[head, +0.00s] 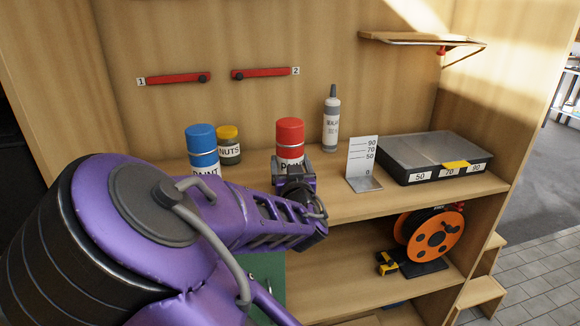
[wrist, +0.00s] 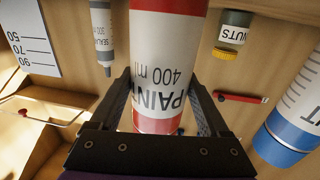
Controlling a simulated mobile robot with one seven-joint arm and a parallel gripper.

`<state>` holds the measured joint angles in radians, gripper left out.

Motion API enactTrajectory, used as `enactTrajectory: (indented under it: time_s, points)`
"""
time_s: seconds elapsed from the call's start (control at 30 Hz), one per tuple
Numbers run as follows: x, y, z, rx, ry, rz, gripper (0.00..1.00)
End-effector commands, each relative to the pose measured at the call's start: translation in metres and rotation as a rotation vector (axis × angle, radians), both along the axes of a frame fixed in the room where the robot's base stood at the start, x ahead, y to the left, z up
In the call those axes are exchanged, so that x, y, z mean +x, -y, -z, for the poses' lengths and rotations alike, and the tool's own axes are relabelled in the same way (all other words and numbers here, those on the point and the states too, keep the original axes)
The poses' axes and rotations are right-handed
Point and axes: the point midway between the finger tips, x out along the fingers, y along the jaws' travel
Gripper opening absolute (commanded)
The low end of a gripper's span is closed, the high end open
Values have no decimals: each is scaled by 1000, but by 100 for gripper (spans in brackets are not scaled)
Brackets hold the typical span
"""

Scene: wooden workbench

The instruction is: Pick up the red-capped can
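The red-capped can (head: 289,135) stands upright on the bench top, its lower part hidden behind my gripper in the head view. It fills the middle of the wrist view (wrist: 166,60), upside down, with a white label reading PAINT 400 ml. My gripper (head: 294,165) is right in front of it. In the wrist view its fingers (wrist: 160,88) are spread wide, one at each side of the can. I see no clear grip, and contact is hard to judge.
A blue-capped paint can (head: 202,145) and a nuts jar (head: 229,147) stand left. A sealant bottle (head: 331,120) stands behind right, a white scale stand (head: 363,160) and grey case (head: 430,155) farther right. An orange reel (head: 435,237) sits on the lower shelf.

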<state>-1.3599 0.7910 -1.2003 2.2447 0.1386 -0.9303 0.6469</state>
Motion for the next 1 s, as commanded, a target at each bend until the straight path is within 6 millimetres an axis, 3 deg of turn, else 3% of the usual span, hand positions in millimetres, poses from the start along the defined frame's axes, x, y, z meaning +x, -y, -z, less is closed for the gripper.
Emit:
enactTrajectory:
  time_s: [0.03,0.27,0.57,1.0]
  points:
    - [0,0,0,0,0,0,41]
    - [0,0,0,0,1,0,0]
    - [0,0,-6,3,4,-1,0]
    - [0,0,-78,7,4,-2,0]
